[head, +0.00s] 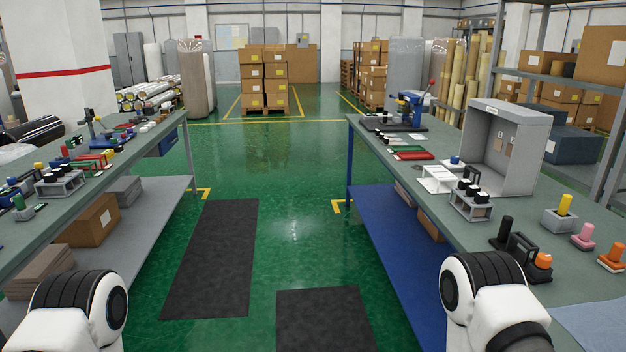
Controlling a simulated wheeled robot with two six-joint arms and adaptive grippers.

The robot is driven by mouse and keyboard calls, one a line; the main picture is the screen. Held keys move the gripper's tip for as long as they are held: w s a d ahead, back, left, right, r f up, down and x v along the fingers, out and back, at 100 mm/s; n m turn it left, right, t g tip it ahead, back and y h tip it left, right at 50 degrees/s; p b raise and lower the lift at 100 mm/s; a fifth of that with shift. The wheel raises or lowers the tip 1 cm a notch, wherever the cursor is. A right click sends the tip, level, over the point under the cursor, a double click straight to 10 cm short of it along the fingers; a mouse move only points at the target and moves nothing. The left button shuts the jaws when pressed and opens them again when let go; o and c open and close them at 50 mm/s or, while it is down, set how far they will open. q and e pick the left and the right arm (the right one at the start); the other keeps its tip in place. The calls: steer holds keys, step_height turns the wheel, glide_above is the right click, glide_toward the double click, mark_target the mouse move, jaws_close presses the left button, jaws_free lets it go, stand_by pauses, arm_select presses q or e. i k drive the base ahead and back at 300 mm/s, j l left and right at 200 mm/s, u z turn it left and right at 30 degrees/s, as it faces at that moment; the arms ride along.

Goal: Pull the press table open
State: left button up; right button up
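A small blue press (411,106) with a red-tipped lever stands at the far end of the right bench. A dark flat plate (378,124) lies at its left side on the bench top. I cannot tell at this distance whether this plate is the press table, or whether the table is open or shut. Neither of my grippers is in view. Only white and black links of my arms show at the bottom left and bottom right, well short of the press.
The left bench (22,247) is crowded with small tools. Between them is a clear green aisle with dark mats (213,258). Shelving stands at right.

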mark_target(396, 120)
steer(key=i, duration=1)
steer(key=i+z, duration=0.1)
steer(key=i, duration=0.85)
steer(key=i+j, duration=0.15)
steer(key=i, duration=0.85)
